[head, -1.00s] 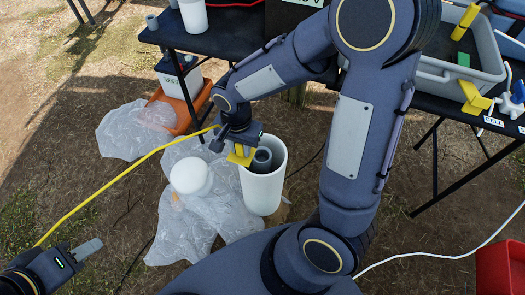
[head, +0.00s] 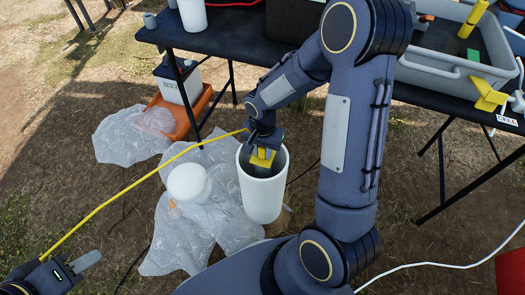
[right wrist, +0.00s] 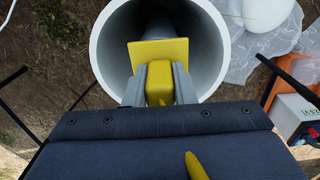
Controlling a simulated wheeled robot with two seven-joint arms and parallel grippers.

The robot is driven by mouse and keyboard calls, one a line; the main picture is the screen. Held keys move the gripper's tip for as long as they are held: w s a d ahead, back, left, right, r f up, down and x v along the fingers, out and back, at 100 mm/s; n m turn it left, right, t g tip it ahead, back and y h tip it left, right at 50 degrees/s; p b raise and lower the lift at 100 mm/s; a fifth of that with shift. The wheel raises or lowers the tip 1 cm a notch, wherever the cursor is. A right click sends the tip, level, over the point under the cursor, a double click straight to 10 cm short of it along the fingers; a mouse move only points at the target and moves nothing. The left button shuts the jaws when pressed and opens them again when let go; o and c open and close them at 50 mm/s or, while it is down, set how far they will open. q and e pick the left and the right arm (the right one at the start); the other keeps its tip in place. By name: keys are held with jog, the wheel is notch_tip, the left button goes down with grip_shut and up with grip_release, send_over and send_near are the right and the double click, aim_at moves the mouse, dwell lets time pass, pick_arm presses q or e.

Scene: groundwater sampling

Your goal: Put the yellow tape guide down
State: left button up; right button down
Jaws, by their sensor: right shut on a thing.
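My right gripper (head: 263,150) is shut on the yellow tape guide (head: 262,160), over the mouth of the upright white pipe (head: 262,195). In the right wrist view, the two grey fingers hold the guide's yellow block (right wrist: 158,84), and its flat plate lies over the pipe's opening. Whether the guide touches the pipe rim I cannot tell. A grey cylinder (right wrist: 168,22) shows inside the pipe. A yellow tape (head: 130,190) runs from near my left gripper (head: 75,266) up to my right gripper. The left gripper is low at the left edge; its jaw opening is unclear.
A white rounded container (head: 188,183) stands on crumpled plastic sheeting (head: 170,235) beside the pipe. A black table (head: 225,40) is behind. A grey tray (head: 440,72) with a yellow bracket (head: 488,94) at its rim is on the right. A red box (head: 511,270) is lower right.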

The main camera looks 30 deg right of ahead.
jog(key=c, duration=1.6)
grip_release()
jog(key=shift+f, duration=0.1)
jog(key=shift+c, duration=0.2)
jog(key=o, duration=0.4)
jog(key=shift+o, duration=0.2)
